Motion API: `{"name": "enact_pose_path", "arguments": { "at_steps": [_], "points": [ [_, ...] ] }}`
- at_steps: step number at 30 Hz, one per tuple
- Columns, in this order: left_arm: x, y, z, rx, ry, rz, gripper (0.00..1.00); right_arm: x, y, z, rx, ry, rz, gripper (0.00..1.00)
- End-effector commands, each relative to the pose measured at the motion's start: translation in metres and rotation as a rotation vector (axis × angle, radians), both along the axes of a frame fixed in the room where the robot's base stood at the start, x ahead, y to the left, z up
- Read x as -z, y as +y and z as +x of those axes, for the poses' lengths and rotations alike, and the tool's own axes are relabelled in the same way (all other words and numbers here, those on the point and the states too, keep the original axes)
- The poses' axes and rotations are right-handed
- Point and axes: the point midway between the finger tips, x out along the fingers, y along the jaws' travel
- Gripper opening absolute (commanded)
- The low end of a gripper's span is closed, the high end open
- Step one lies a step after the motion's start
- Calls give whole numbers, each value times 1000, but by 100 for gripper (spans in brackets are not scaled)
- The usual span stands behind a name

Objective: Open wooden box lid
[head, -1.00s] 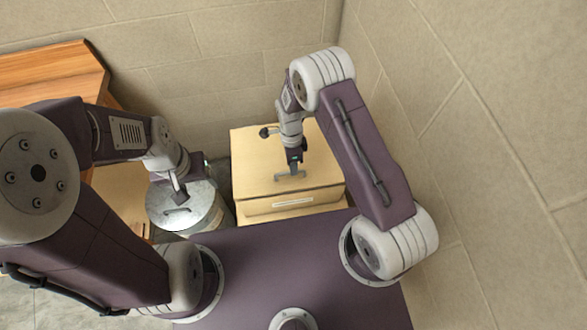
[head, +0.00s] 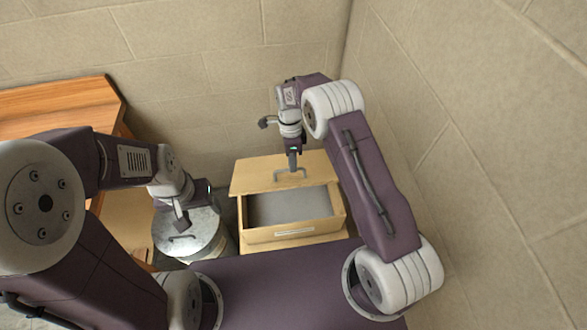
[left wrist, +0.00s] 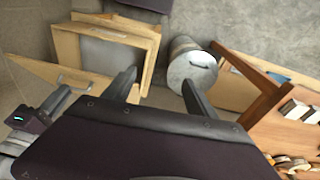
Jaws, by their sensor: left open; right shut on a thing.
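The wooden box (head: 262,235) stands against the back right corner, and its grey inside is exposed at the front. Its lid (head: 250,175) is swung up at the back edge and stands tilted; the left wrist view shows the lid (left wrist: 95,86) angled away from the box (left wrist: 148,62). My right gripper (head: 291,168) is shut on the grey handle (head: 283,175) on the lid. My left gripper (head: 182,222) is open and empty, above the metal bin left of the box; its two fingers spread in the left wrist view (left wrist: 158,90).
A round metal bin (head: 207,241) with a handled lid stands left of the box. A wooden shelf unit (head: 65,95) is further left; items on it show in the left wrist view (left wrist: 298,108). Walls close in behind and right of the box.

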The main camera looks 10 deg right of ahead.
Motion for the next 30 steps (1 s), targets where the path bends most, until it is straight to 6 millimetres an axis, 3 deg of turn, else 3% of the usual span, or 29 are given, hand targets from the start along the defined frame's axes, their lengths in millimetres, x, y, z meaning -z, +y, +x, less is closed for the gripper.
{"name": "enact_pose_path", "arguments": {
  "at_steps": [1, 11, 18, 30],
  "points": [
    [2, 0, 0, 0, 0, 0, 66, 2, -1, 10, -1, -34, 2, 0],
    [2, 0, 0, 0, 0, 0, 66, 2, -1, 11, -1, -34, 1, 0],
    [15, 2, 8, -110, 118, -32, 2, 2, -1, 11, -1, -34, 1, 0],
    [101, -7, 36, -659, 753, -291, 0, 2, -1, 11, -1, -34, 1, 0]
  ]
}}
